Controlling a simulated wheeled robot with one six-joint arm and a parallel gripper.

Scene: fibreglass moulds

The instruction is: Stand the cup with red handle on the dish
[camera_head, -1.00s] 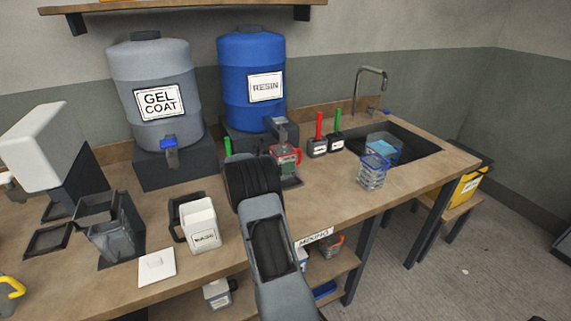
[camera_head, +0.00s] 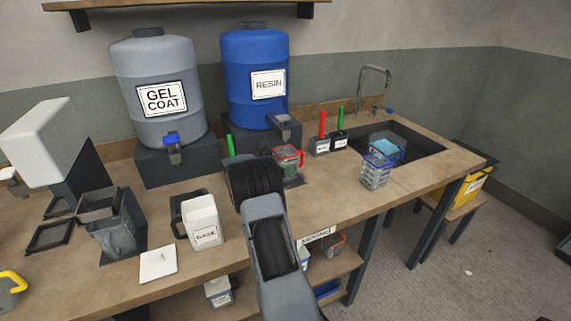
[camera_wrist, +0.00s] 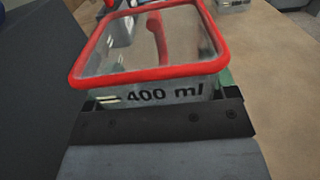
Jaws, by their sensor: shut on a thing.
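The clear cup with red handle (camera_head: 290,155) is near the resin tap in the head view. Its red rim and "400 ml" mark fill the top of the wrist view (camera_wrist: 150,92), with the handle on its far side. My gripper (camera_wrist: 163,112) is shut on the near side of the cup, which looks upright. The fingertips are hidden behind my wrist in the head view. A dark flat piece (camera_head: 296,183) shows below the cup; I cannot tell whether it is the dish or whether the cup touches it. A white square plate (camera_head: 158,264) lies at the front left.
A blue resin drum (camera_head: 254,75) and grey gel coat drum (camera_head: 155,100) stand behind. A blue-rimmed cup (camera_head: 376,172) stands by the sink (camera_head: 420,146).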

